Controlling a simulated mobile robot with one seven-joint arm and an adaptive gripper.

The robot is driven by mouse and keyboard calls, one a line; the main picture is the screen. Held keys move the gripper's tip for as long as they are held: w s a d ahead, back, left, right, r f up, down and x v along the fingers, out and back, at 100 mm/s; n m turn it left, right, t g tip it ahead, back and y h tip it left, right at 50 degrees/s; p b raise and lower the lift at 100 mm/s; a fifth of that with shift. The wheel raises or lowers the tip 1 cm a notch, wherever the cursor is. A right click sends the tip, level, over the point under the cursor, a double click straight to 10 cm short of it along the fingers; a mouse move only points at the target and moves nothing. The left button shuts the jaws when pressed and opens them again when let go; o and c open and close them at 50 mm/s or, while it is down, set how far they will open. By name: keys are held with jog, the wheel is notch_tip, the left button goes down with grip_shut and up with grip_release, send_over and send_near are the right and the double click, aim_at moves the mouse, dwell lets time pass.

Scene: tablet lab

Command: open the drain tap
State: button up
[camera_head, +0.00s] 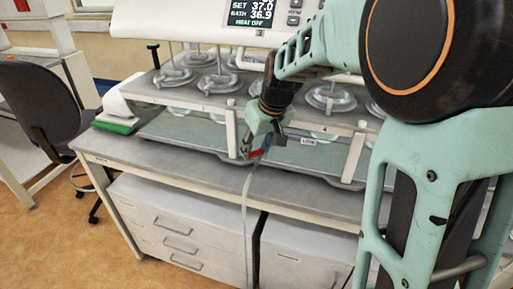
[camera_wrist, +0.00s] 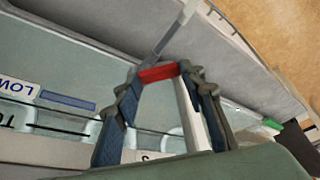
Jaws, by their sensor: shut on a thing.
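The drain tap's red handle (camera_head: 257,153) is at the front of the bath, low down near the bench edge. In the wrist view the red handle (camera_wrist: 157,73) lies crosswise between my fingertips. My gripper (camera_head: 262,142) is shut on it, with one finger at each end of the red part; it also shows in the wrist view (camera_wrist: 160,78). A pale drain hose (camera_head: 245,205) hangs from the tap past the bench edge; its upper part shows in the wrist view (camera_wrist: 172,35). The tap's body is mostly hidden by my gripper.
The water bath (camera_head: 180,132) stands on the grey bench (camera_head: 125,150), with several round vessels on top. Its display (camera_head: 258,12) reads set 37.0, bath 36.9. Drawers (camera_head: 180,225) are below. An office chair (camera_head: 40,105) stands at the left. A green-based object (camera_head: 117,125) sits at the bench's left end.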

jog(key=o, duration=1.2)
jog(key=shift+c, duration=0.2)
jog(key=v, duration=1.2)
